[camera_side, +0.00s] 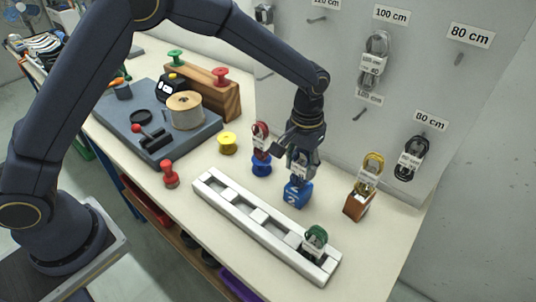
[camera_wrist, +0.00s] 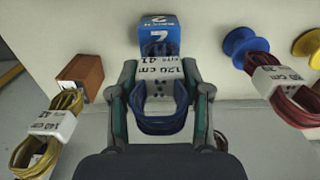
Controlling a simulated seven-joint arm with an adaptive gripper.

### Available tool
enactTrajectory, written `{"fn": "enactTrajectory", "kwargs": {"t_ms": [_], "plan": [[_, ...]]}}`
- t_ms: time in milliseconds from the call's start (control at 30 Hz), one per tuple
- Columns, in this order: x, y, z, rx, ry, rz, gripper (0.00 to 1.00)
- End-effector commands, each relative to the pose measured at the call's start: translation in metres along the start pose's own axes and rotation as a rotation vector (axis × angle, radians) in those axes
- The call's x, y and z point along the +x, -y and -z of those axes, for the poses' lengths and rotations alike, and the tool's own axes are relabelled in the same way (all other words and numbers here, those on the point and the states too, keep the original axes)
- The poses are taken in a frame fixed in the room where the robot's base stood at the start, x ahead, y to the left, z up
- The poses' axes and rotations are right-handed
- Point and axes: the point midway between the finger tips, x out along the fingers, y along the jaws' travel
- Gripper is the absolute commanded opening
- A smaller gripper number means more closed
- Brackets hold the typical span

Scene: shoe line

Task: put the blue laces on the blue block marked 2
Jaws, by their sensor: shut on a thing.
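The blue laces (camera_wrist: 160,112), a looped bundle with a white "120 cm" label, are held between the two fingers of my gripper (camera_wrist: 160,90). In the side view the laces (camera_side: 300,168) hang below my gripper (camera_side: 303,152), mostly hidden by it, right at the top of the blue block. The blue block marked 2 (camera_side: 298,194) stands on the table; in the wrist view the block (camera_wrist: 158,30) shows just beyond the laces' label. I cannot tell whether laces and block touch.
Yellow laces (camera_side: 372,165) on a brown block (camera_side: 357,205) stand to the right. Red laces (camera_side: 261,137) and a blue spool (camera_side: 261,166) are close on the left. A white slotted rail (camera_side: 236,204) with green laces (camera_side: 316,238) lies in front. A grey wall panel (camera_side: 420,90) rises behind.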

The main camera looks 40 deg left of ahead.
Motion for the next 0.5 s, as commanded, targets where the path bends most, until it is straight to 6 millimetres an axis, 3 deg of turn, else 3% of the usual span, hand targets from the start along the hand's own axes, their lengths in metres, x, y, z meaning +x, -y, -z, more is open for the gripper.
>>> {"fn": "enactTrajectory", "kwargs": {"t_ms": [300, 333, 500], "plan": [[0.0025, -0.0001, 0.0002, 0.000, -0.001, -0.001, 0.21], [0.0024, -0.0002, 0.0003, 0.000, -0.002, -0.001, 0.50], [0.0021, -0.0002, 0.0002, 0.000, -0.002, -0.001, 0.68]]}}
